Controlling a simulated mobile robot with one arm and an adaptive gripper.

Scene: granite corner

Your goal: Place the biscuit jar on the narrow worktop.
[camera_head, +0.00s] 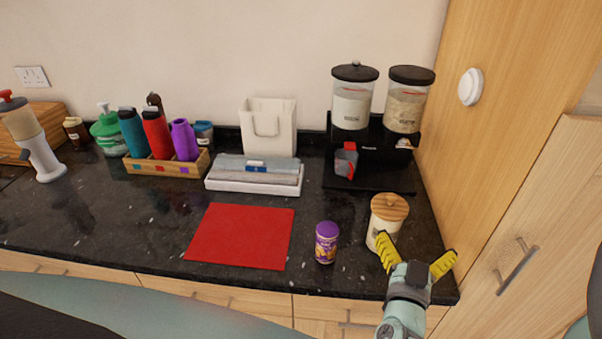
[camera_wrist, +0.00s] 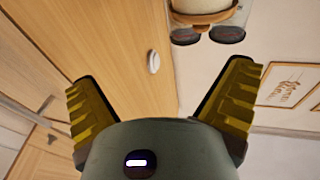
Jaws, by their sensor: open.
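The biscuit jar, a cream jar with a round wooden lid (camera_head: 387,218), stands upright on the dark granite worktop (camera_head: 130,232), near its front right. Its lower front is partly hidden by my gripper. In the wrist view the jar (camera_wrist: 203,8) shows only partly at the top edge. My gripper (camera_head: 416,250) is open and empty, with yellow fingers spread. It is at the jar's front right; its left finger overlaps the jar in the head view, and I cannot tell whether they touch. I cannot tell whether this dark top is the narrow worktop; no other is clear.
A purple-lidded jar (camera_head: 326,242) stands left of the biscuit jar, beside a red mat (camera_head: 241,236). A black dispenser stand (camera_head: 366,166) is behind. A wooden panel (camera_head: 483,120) closes the right side. Dark worktop left of the mat is clear.

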